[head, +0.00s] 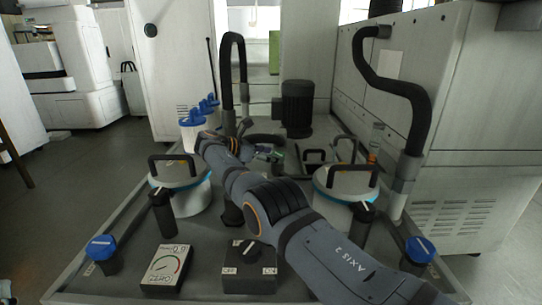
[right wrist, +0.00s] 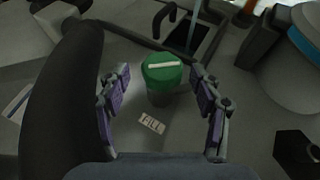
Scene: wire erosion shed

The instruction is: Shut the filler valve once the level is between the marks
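The filler valve is a green knob (right wrist: 165,72) with a white bar on top, lying roughly crosswise in the right wrist view. A label reading FILL (right wrist: 151,123) lies on the deck in front of it. My right gripper (right wrist: 160,80) is open, its purple-padded fingers on either side of the knob, with gaps visible on both sides. In the head view the right gripper (head: 265,153) is small and partly hidden by my arm. A clear upright tube with orange at its bottom (head: 375,142), perhaps the level glass, stands at the right; its marks are too small to read. My left gripper is out of view.
Two lidded white pots (head: 180,180) (head: 346,184) with black handles flank my right arm. Blue knobs (head: 103,247) (head: 418,250), a dial gauge (head: 166,268) and a switch box (head: 248,272) line the front. Black hoses (head: 234,65) (head: 400,88) rise at the back and right.

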